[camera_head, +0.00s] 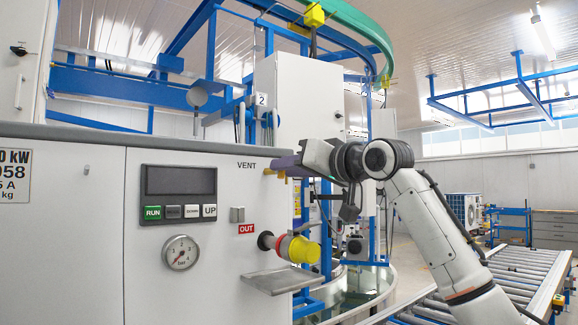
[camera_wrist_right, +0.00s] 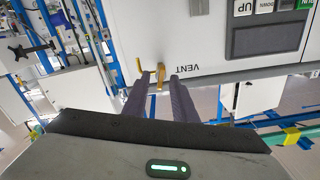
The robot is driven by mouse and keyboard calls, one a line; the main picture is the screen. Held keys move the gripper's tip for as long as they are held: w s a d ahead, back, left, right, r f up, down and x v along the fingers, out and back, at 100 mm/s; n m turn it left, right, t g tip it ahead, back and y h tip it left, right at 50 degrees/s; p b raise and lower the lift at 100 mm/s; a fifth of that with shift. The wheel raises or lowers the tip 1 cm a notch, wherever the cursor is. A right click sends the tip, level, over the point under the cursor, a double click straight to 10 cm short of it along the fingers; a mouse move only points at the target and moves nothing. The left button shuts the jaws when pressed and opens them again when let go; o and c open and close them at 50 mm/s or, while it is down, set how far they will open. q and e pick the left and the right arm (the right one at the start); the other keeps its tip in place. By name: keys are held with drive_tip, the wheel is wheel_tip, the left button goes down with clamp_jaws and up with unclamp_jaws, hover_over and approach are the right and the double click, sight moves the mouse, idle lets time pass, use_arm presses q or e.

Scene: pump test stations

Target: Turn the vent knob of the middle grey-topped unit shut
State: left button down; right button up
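The grey-topped unit (camera_head: 100,230) fills the left of the head view, with a VENT label near its top right corner. A narrow gap shows beside the knob, so firm contact cannot be seen. My left gripper is out of view.
Below the knob, a yellow-and-red OUT coupling (camera_head: 297,248) juts from the unit above a grey shelf (camera_head: 281,280). A gauge (camera_head: 181,252) and a display (camera_head: 179,180) are on the front. A roller conveyor (camera_head: 520,275) lies at right.

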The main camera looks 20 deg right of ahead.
clamp_jaws()
drive_tip(key=shift+d+f+m, duration=0.1)
drive_tip(key=shift+f+m, duration=0.05)
drive_tip(key=shift+m, duration=3.4)
drive_tip(key=shift+d+f+m, duration=0.1)
drive_tip(key=shift+f+m, duration=0.05)
drive_tip(key=shift+m, duration=3.4)
unclamp_jaws()
